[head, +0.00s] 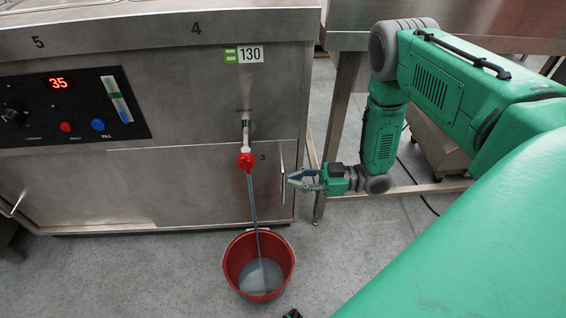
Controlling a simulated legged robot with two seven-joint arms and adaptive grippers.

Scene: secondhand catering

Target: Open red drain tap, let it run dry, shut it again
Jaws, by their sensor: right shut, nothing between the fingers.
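The red drain tap (246,160) sits on a short pipe on the front of the steel unit. A thin bluish stream of water (254,205) runs from it into a red bucket (230,267) on the floor, which holds some greyish water. The level gauge (117,95) shows blue only near its bottom, below a green mark. My right gripper (288,179) is to the right of the tap and a little lower, apart from it. It is shut and empty, close to the vertical handle (282,173) on the unit's front.
The steel unit (190,85) fills the left and has a control panel (75,104) with a red display reading 35. A steel table leg (338,130) stands behind my right arm. A dark cable (420,190) crosses the floor at right. Floor left of the bucket is clear.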

